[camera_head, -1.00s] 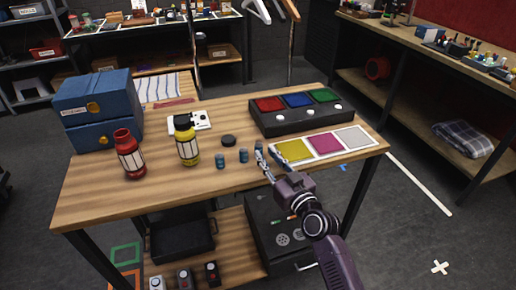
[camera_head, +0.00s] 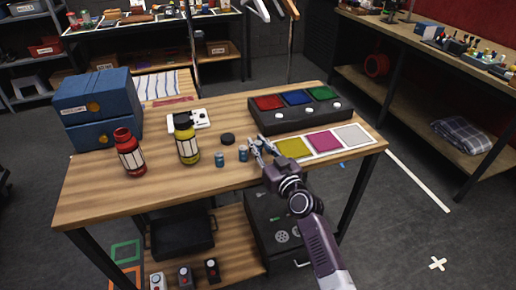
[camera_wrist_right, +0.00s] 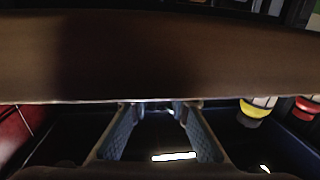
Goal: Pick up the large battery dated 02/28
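Three small blue cylinders, which look like batteries, stand in a row on the wooden table: a left one (camera_head: 220,160), a middle one (camera_head: 243,153) and a right one (camera_head: 259,145). No date is readable on any of them. My right gripper (camera_head: 258,147) is at the right battery, its fingers apart on either side of it; I cannot tell if they touch it. In the right wrist view the fingers (camera_wrist_right: 160,118) are also spread apart, and no battery is clear between them. My left gripper is not in view.
A red bottle (camera_head: 130,155) and a yellow bottle (camera_head: 187,142) stand left of the batteries. A black disc (camera_head: 228,139) lies behind them. A dark button box (camera_head: 300,115) and a panel with yellow, pink and grey squares (camera_head: 323,143) are to the right. The table's front is clear.

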